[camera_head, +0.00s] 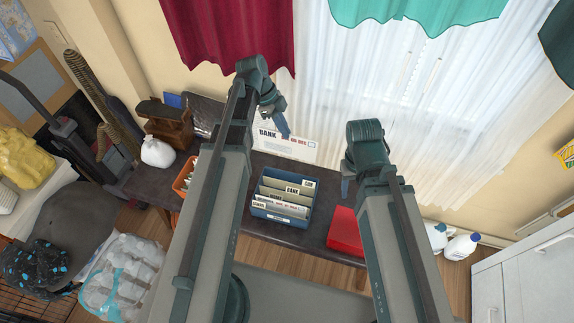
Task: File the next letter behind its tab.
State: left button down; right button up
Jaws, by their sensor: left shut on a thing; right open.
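The box stands on the dark table and holds several tan dividers with tabs. One tab (292,190) reads "BANK"; the other tab words are small and hard to read. White paper edges show between the front dividers. My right gripper (346,188) is to the right of the box, apart from it, partly hidden by its own arm.
A red tray (345,231) lies right of the file box, partly behind my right arm. An orange container (186,178) is at the left, partly behind my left arm.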

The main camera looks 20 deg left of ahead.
aim_at(285, 152)
notch_tip(285, 152, down, 18)
jog(key=b, duration=1.5)
jog(key=shift+r, duration=0.25)
pick_arm(q)
notch_tip(285, 152, down, 18)
pick_arm(e)
jog(key=shift+o, duration=0.3)
jog(key=shift+f, duration=0.2)
jog(key=shift+o, duration=0.3)
pick_arm(q)
notch_tip(285, 152, up, 7)
jog(key=p, duration=0.6)
jog(key=shift+s, duration=0.1)
pick_arm(e)
notch_tip(285, 152, up, 7)
pick_arm(q)
notch_tip(285, 152, down, 13)
jog(key=b, duration=1.2)
jog(key=shift+n+b, duration=0.3)
pick_arm(e)
notch_tip(285, 152, down, 13)
jog(key=shift+f, duration=0.1)
pick_arm(q)
jog(key=c, duration=0.9)
grip_release()
jog(key=shift+c, duration=0.2)
jog(key=shift+r, duration=0.15)
pick_arm(e)
jog(key=shift+r, duration=0.2)
